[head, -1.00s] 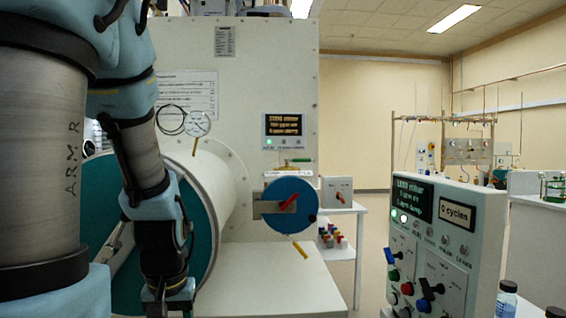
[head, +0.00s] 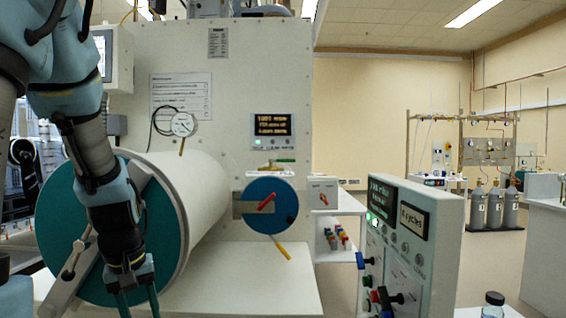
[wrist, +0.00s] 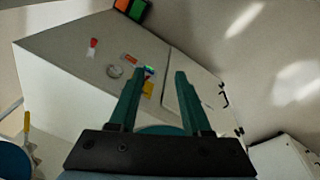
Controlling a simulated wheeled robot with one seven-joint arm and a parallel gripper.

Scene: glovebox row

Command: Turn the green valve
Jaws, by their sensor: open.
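A small green lever handle (head: 284,160), the only green valve-like part I can make out, lies level on the glovebox front above the round blue door (head: 265,222). A yellow lever handle (head: 281,250) slants down below that door. My gripper (head: 138,305) hangs low in front of the large teal-ended cylinder, left of and below the green handle and well apart from it. In the wrist view my gripper (wrist: 160,75) has its two fingers spread with nothing held. A small blue-green part and a yellow part show beyond the fingers, too small to identify.
The large white cylinder (head: 200,190) with a gauge (head: 183,124) stands beside my arm. A white shelf (head: 255,285) juts out below the blue door. A control console (head: 425,250) with knobs stands at right. Open floor lies behind it.

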